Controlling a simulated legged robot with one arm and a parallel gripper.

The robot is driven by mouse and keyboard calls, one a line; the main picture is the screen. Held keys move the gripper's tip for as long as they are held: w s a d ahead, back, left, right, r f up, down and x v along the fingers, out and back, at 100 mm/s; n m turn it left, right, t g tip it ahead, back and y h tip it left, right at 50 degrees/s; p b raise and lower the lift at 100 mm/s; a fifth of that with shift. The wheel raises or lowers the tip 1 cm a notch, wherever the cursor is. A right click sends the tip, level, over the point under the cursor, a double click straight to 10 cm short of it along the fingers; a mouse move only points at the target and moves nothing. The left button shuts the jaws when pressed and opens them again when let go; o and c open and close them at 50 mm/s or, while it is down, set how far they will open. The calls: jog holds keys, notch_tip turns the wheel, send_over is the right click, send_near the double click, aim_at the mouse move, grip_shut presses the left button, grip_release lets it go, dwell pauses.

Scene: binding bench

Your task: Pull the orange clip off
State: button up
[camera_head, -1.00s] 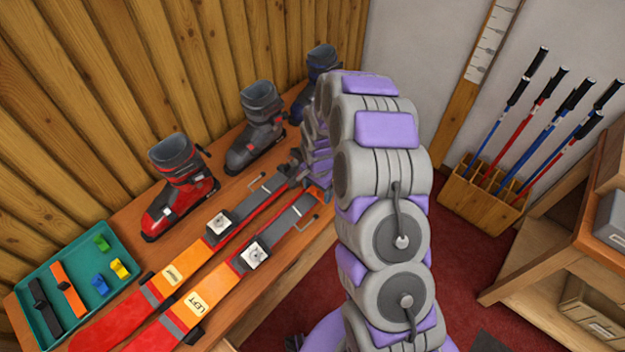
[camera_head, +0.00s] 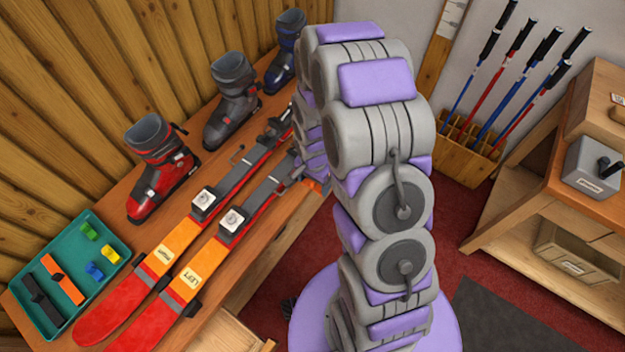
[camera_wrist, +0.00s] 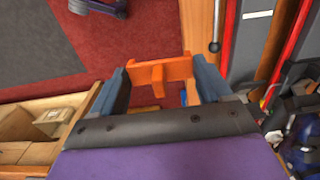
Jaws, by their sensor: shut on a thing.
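The orange clip (camera_wrist: 178,70) is between the blue fingers of my gripper (camera_wrist: 160,86) in the wrist view. The gripper is shut on it, and the clip's crossbar spans the gap near the fingertips. In the head view only a small orange patch of the clip (camera_head: 313,187) shows past my arm, at the bench's front edge. The left ski (camera_head: 190,284), labelled LEFT, and the right ski (camera_head: 165,255) lie side by side on the bench. My arm hides their far ends, and I cannot tell whether the clip touches a ski.
Red, grey and blue boots (camera_head: 160,170) stand along the wall. A teal tray (camera_head: 112,232) with straps and small blocks lies at the bench's near end. Ski poles stand in a wooden rack (camera_head: 455,150), and a shelf unit (camera_head: 510,215) is at the right. Red carpet lies between.

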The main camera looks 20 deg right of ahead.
jog(key=shift+r+p, duration=0.85)
jog(key=shift+r, duration=1.6)
